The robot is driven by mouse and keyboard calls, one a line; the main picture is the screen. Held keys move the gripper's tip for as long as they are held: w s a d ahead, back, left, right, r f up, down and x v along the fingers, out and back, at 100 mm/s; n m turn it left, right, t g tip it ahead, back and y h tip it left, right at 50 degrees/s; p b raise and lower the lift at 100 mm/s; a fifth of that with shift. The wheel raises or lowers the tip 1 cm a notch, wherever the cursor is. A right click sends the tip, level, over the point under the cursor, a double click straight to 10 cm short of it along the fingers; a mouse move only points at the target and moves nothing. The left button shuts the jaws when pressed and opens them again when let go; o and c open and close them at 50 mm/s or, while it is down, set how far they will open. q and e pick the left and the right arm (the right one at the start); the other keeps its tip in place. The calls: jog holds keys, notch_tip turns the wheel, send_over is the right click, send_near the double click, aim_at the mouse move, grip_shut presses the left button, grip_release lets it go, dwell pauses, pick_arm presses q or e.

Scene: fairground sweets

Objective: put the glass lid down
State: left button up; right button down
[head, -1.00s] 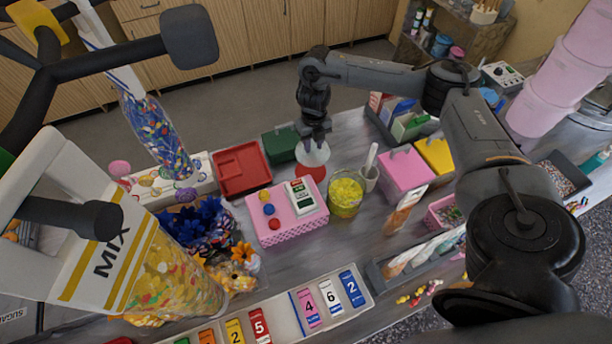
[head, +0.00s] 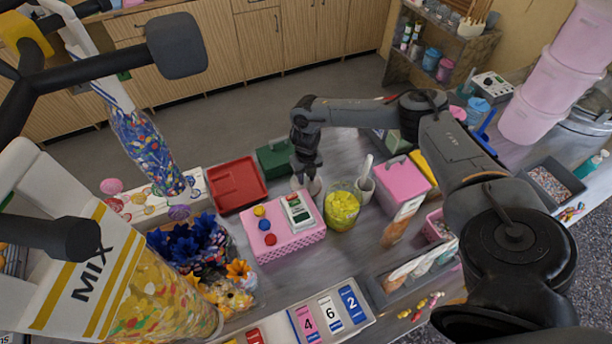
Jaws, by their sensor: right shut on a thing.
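My right gripper (head: 305,178) points down in the middle of the table, between the green box and the yellow sweets jar. It is shut on the glass lid (head: 314,187), a pale, see-through disc mostly hidden by the fingers. The lid is low, close to the table, behind the pink box. I cannot tell whether it touches the surface. A red round patch seen under the lid earlier is now almost wholly covered. The open glass jar of yellow sweets (head: 342,207) stands just to the right and nearer.
A pink box (head: 290,243) with coloured knobs stands just in front. A red tray (head: 237,186) and green box (head: 275,158) are on the left. Bare table lies in front of the jar.

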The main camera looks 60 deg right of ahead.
jog(key=shift+f, duration=0.15)
jog(key=c, duration=0.8)
grip_release()
jog(key=shift+r+p, duration=0.85)
jog(key=shift+r, duration=5.35)
